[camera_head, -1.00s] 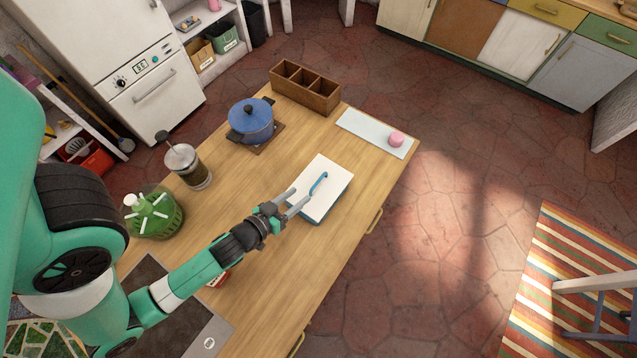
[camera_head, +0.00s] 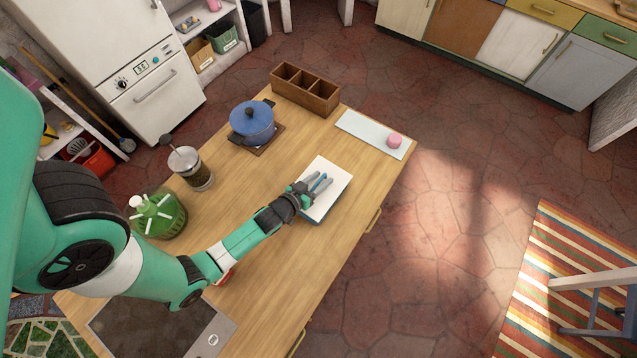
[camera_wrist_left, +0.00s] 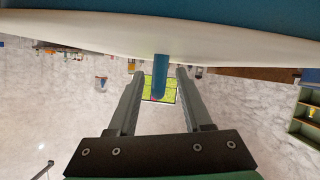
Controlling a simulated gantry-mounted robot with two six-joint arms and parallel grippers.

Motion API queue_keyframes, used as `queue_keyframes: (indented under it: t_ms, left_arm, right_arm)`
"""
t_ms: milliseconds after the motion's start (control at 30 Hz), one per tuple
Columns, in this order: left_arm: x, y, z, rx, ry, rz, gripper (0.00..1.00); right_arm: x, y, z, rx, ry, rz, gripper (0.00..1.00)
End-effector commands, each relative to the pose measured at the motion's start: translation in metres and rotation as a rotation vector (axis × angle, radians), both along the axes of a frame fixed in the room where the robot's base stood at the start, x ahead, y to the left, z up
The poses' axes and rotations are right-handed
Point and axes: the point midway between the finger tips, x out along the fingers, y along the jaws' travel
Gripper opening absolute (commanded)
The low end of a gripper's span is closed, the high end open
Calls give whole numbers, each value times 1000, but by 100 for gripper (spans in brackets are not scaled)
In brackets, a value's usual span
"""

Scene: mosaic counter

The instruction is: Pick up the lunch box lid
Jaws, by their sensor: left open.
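The lunch box lid (camera_head: 334,172) is a white panel on top of the blue lunch box (camera_head: 314,219) on the wooden counter. A blue handle (camera_head: 320,183) stands up from the lid. My left gripper (camera_head: 321,182) is open over the lid, with one finger on each side of the handle. In the left wrist view the blue handle (camera_wrist_left: 160,78) sits between the two open fingers (camera_wrist_left: 156,95), with gaps on both sides. The lid's white surface (camera_wrist_left: 220,38) spans the upper part of that view. My right gripper is not in view.
A blue pot (camera_head: 252,122) stands on a wooden trivet behind the lunch box. A wooden divided box (camera_head: 305,91) and a pale board (camera_head: 362,132) with a pink item (camera_head: 394,140) lie farther back. A glass press (camera_head: 191,168) and a green container (camera_head: 158,213) stand at left.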

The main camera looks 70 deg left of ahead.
Motion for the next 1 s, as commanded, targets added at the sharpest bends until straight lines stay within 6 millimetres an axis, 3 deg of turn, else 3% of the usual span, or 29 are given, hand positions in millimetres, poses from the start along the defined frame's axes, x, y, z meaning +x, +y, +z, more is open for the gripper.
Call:
queue_keyframes:
  t_ms: [167,467,1000]
  left_arm:
    - [0,0,0,0,0,0,50]
    - [0,0,0,0,0,0,0]
    - [0,0,4,-1,0,0,0]
  right_arm:
    - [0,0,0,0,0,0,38]
    - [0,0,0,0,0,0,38]
    - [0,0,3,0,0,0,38]
